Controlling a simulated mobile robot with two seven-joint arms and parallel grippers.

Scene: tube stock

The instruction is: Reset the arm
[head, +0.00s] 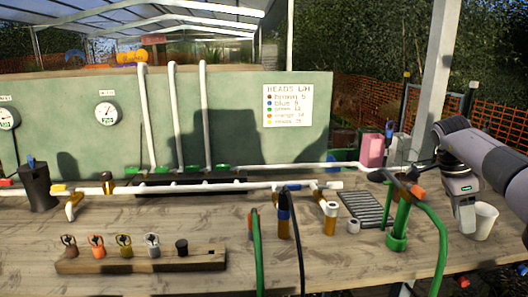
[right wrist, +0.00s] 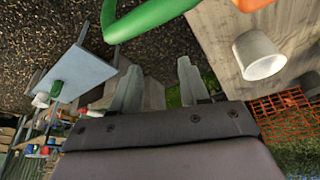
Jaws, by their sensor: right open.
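My right arm reaches in from the right in the head view, and its gripper (head: 465,214) points down over the right end of the wooden table (head: 180,215). In the right wrist view its two fingers (right wrist: 158,86) stand apart with nothing between them. A white cup (head: 484,222) stands on the table just right of the gripper; it also shows at the upper right of the wrist view (right wrist: 262,55). My left arm and gripper are not in view.
A green hose (head: 441,235) arches beside a green upright tube (head: 398,225) left of the gripper. White pipes (head: 250,186) run along the table. A wooden block (head: 140,262) with several coloured heads lies at front left. A grey ribbed tray (head: 366,209) lies behind the hose.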

